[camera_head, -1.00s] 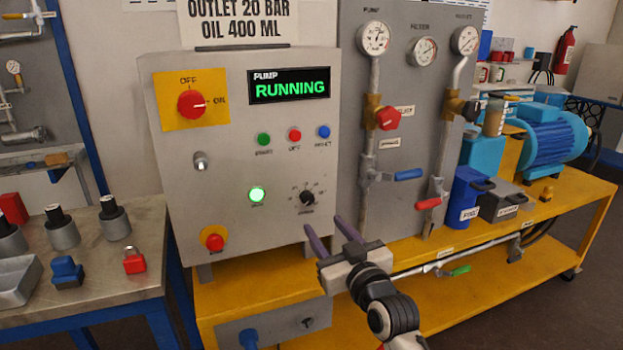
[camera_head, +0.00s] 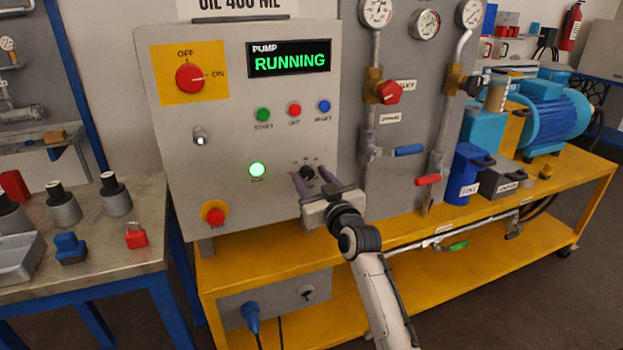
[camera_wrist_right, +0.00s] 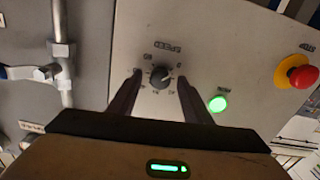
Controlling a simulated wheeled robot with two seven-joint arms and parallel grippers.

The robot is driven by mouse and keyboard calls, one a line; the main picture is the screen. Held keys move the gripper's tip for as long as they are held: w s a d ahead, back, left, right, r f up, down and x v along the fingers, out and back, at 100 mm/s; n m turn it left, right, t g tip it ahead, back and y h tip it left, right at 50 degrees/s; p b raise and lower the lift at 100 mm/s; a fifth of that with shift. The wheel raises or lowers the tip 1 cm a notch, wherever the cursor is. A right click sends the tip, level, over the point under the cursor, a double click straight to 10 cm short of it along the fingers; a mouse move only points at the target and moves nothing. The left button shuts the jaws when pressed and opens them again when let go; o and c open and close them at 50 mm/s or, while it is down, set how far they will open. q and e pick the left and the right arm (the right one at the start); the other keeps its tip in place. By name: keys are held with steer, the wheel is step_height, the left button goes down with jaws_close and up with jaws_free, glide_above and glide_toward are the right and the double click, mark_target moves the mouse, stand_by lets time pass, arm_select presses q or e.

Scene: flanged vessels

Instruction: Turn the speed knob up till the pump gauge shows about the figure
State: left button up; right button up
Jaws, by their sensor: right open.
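The black speed knob (camera_head: 307,173) is on the grey control panel, right of the lit green run lamp (camera_head: 257,169). My right gripper (camera_head: 311,178) is at the panel, open, with its fingers on either side of the knob. In the right wrist view the knob (camera_wrist_right: 160,77) shows between the two open fingertips (camera_wrist_right: 159,82), with a gap on each side. The pump gauge (camera_head: 376,12) is at the top edge of the head view, partly cut off. Its reading is too small to tell. The display (camera_head: 289,60) reads PUMP RUNNING. My left gripper is not in view.
A red emergency button (camera_head: 214,214) is low on the panel, left of the knob. A blue-handled valve (camera_head: 408,150) and a red-handled valve (camera_head: 428,180) are to the right. A side table (camera_head: 110,262) with several small parts stands at the left.

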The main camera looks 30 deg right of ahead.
steer(key=c, duration=1.1)
steer(key=shift+o, duration=0.2)
steer(key=m+p, duration=0.3)
steer(key=shift+r, duration=0.3)
steer(key=shift+m+p, duration=0.5)
steer(key=shift+m, duration=0.3)
steer(key=shift+f+m, duration=0.25)
steer(key=shift+m, duration=0.35)
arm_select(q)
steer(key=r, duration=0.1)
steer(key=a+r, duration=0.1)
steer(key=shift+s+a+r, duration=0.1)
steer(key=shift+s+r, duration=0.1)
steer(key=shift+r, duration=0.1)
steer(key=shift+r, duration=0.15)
arm_select(e)
steer(key=o, duration=1.1)
steer(key=shift+c, duration=0.2)
